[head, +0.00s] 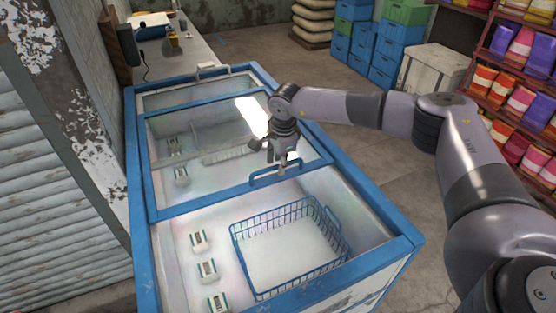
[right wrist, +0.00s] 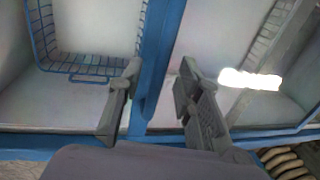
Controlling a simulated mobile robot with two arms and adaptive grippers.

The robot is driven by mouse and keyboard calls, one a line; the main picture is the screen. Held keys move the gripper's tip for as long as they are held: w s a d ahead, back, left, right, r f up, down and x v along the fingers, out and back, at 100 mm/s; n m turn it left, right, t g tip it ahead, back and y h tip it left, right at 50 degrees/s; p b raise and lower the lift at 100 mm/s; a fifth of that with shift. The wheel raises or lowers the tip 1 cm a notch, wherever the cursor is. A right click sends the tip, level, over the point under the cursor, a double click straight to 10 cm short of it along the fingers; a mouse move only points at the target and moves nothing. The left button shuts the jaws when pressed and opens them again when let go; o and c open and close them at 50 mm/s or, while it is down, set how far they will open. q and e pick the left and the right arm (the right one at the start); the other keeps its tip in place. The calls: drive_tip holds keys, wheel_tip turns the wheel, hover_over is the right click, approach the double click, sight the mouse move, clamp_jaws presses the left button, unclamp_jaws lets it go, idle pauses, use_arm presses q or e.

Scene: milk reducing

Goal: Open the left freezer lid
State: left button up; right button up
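The chest freezer (head: 142,262) has a blue rim. A glass lid in a blue frame (head: 205,203) covers its middle part, with a blue handle (head: 262,180) on its near edge. The near section is uncovered. My right gripper (head: 282,168) points down right at the handle in the head view. In the right wrist view its two fingers (right wrist: 160,98) are spread apart, with the blue frame bar showing between them. I cannot tell whether they touch the handle. My left gripper is not in view.
A blue wire basket (head: 335,222) and several small white boxes (head: 207,269) are inside the near section. A shuttered wall (head: 55,200) is at left. Shelves with colourful packages (head: 520,90) stand at right, blue crates (head: 388,50) at the back. The floor between is clear.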

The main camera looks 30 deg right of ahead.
drive_tip(key=shift+c, duration=0.2)
clamp_jaws()
idle(0.7)
